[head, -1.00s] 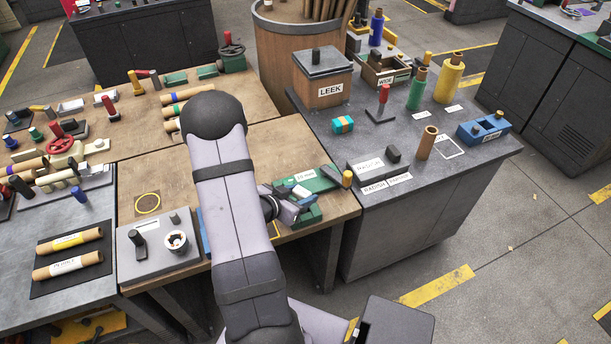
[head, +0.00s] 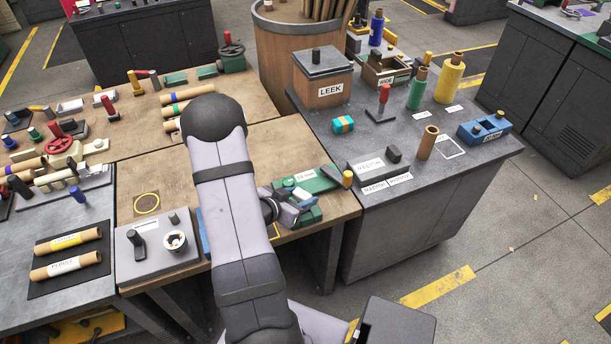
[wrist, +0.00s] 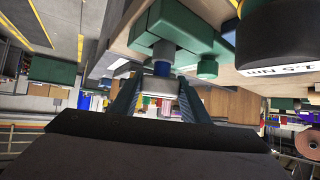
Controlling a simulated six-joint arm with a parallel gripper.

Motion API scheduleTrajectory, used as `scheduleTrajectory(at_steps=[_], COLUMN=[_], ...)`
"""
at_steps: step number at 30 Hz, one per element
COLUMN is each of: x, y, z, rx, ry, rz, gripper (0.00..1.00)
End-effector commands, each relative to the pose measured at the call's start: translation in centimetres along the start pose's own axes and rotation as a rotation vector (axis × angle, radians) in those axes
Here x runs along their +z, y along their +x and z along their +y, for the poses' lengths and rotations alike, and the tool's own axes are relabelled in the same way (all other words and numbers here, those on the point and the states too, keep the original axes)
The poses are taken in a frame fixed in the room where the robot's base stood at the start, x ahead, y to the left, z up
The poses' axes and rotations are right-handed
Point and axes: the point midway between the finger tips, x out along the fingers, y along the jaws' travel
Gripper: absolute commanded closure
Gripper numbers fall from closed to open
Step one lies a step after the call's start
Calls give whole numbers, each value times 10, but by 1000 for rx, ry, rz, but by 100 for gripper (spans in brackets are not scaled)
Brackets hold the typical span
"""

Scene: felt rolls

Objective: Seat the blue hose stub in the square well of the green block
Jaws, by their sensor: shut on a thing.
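My gripper (wrist: 160,88) is shut on the blue hose stub (wrist: 162,68), which shows between the fingertips in the wrist view. A grey cylindrical piece (wrist: 164,48) lies in line with the stub, between it and the green block (wrist: 190,22). The stub is very close to the block; I cannot tell whether it enters the square well, which is hidden. In the head view my gripper (head: 292,208) is low beside the green block (head: 308,216) near the bench's front right edge. My arm hides part of that area.
A grey plate (head: 158,258) with a white socket lies to the left. The grey bench (head: 420,185) adjoins on the right.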

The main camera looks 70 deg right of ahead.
Motion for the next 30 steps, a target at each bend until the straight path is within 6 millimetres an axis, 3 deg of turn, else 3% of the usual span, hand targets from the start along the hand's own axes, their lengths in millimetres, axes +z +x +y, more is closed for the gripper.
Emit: scheduleTrajectory(at_steps=[24,25,27,30], x=[6,6,6,6], y=[4,4,4,4], z=[0,0,0,0], rx=[0,0,0,0], ry=[0,0,0,0], rz=[0,-1,-1,-1], gripper=[90,51,36,36])
